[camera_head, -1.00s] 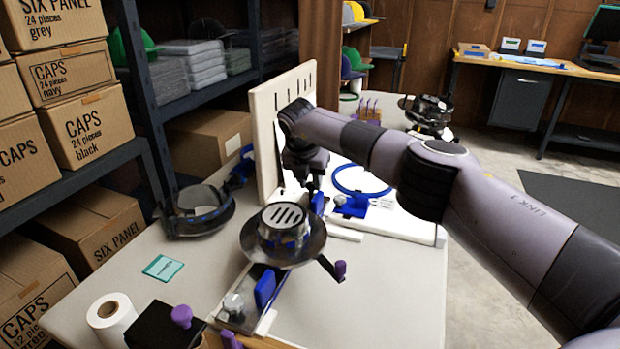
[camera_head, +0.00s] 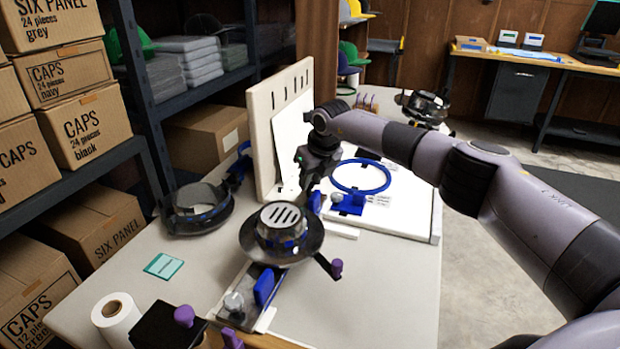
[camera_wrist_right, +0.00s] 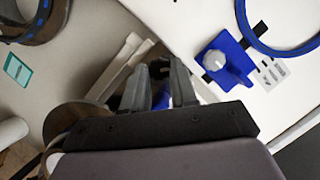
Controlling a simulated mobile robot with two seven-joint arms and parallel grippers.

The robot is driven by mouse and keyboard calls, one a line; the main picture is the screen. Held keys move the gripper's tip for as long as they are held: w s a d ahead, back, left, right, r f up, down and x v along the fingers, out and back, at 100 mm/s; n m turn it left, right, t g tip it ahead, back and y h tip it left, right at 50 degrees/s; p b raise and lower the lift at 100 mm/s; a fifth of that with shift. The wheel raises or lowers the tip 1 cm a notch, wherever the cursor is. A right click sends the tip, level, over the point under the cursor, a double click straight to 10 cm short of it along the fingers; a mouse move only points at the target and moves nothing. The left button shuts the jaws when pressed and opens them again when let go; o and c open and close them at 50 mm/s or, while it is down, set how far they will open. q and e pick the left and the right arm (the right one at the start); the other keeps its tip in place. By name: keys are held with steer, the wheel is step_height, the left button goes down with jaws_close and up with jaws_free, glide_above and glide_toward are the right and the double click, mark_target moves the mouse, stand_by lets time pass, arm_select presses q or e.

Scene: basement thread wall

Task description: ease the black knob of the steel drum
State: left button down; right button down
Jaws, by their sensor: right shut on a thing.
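The steel drum (camera_head: 280,243) stands on the near part of the table, with a slotted round top and a wide dark rim. Its edge shows at the lower left in the right wrist view (camera_wrist_right: 75,118). My right gripper (camera_head: 307,186) hangs just behind the drum, beside the upright white board. In the right wrist view its two fingers (camera_wrist_right: 160,82) are closed around a small dark thing, which I take for the black knob; the fingers mostly hide it. My left gripper is not in view.
A white board (camera_head: 264,130) stands upright behind the gripper. A blue hoop (camera_head: 388,177) and a blue clamp (camera_head: 349,208) lie on a white plate at right. A dark cap ring (camera_head: 197,222) lies left of the drum. A paper roll (camera_head: 115,318) stands near the front; the table's front right is clear.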

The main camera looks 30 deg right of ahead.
steer(key=n, duration=0.1)
steer(key=n+y+b, duration=0.1)
steer(key=n, duration=0.1)
steer(key=shift+w+d+f+n, duration=0.1)
steer(key=shift+d+n, duration=0.05)
steer(key=shift+n, duration=0.15)
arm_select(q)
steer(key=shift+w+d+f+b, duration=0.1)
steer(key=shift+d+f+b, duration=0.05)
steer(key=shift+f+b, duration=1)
arm_select(e)
steer(key=shift+d+n+g+y, duration=0.1)
steer(key=shift+n+g+y, duration=0.45)
steer(key=shift+n, duration=0.75)
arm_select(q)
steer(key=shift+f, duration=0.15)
arm_select(e)
steer(key=c, duration=0.9)
jaws_free()
steer(key=shift+r, duration=0.2)
arm_select(q)
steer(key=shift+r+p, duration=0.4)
steer(key=shift+p, duration=0.05)
arm_select(e)
steer(key=shift+v, duration=3.55)
steer(key=shift+f, duration=0.1)
